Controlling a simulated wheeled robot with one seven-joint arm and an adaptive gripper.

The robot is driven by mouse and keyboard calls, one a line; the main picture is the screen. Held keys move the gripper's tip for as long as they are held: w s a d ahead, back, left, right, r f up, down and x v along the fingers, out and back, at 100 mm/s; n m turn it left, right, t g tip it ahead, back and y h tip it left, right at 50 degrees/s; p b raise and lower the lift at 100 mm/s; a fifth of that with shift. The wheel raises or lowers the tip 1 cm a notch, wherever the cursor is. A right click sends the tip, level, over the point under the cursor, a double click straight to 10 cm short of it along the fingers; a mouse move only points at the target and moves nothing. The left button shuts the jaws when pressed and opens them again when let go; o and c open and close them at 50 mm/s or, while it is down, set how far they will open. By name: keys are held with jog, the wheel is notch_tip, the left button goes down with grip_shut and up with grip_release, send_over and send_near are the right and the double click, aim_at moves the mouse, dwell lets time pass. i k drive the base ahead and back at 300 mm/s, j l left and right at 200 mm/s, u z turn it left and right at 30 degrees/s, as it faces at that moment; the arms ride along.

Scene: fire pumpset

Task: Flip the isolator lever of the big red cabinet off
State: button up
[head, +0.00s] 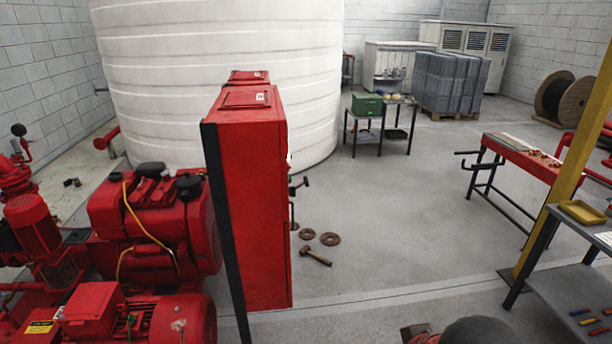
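The big red cabinet (252,200) stands upright left of the picture's middle, seen from its side and from above. Its front seems to face right, edge-on to me, so its face is hidden. A small pale part (289,158) shows at its right edge. A dark handle-like shape (299,187) shows just right of that edge; I cannot tell whether it is the isolator lever or something standing behind. The lever's position cannot be made out. My gripper is not in view.
A red engine and pump set (150,225) fills the left, close to the cabinet. A hammer (316,256) and rusty flanges (330,239) lie on the floor to the cabinet's right. A yellow post (570,160) and a grey shelf cart (565,285) stand right. The middle floor is open.

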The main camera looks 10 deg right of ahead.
aim_at(305, 182)
jog(key=i+j, duration=0.1)
jog(key=i, duration=2.2)
